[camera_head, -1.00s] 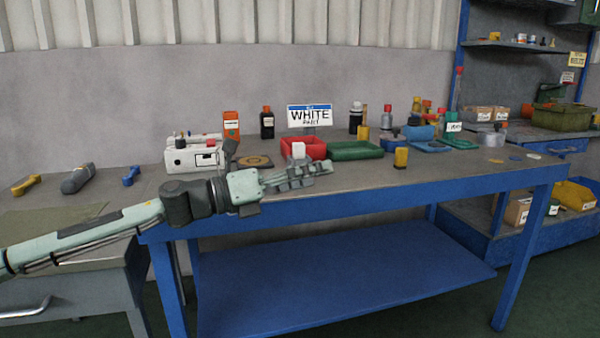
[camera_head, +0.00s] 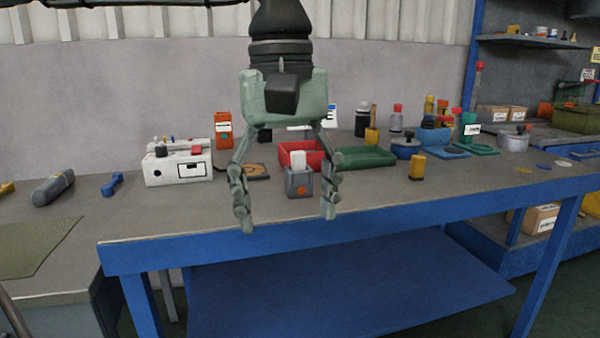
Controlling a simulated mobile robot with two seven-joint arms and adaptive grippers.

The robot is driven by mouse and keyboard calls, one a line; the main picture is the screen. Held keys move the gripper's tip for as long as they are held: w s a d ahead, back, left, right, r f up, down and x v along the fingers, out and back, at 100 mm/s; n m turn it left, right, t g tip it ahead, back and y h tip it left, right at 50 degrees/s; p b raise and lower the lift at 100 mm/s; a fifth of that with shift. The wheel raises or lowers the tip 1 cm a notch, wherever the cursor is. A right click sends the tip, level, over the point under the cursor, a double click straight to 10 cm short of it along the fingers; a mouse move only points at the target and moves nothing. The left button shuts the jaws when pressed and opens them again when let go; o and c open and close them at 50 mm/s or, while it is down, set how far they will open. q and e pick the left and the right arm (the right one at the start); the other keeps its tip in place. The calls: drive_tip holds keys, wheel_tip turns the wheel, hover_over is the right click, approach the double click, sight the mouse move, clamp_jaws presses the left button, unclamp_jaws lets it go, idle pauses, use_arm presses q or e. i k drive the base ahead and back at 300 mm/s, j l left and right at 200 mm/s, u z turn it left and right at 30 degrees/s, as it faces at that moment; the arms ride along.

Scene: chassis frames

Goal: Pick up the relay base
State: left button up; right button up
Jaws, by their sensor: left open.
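A small grey block with an orange dot on its front, which looks like the relay base (camera_head: 299,183), stands near the front edge of the blue-framed bench. A white block shows at its top; I cannot tell whether it is part of it or behind it. My left gripper (camera_head: 288,218) hangs down from the top of the view, its fingers spread wide. One finger shows on each side of the grey block, with visible gaps, and the gripper appears empty. Its depth relative to the block is hard to tell. My right gripper is not in view.
Bottles and small parts crowd the back right. The bench front is mostly clear.

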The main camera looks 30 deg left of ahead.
sight(298, 185)
drive_tip(key=i+j, duration=0.8)
drive_tip(key=i, duration=0.1)
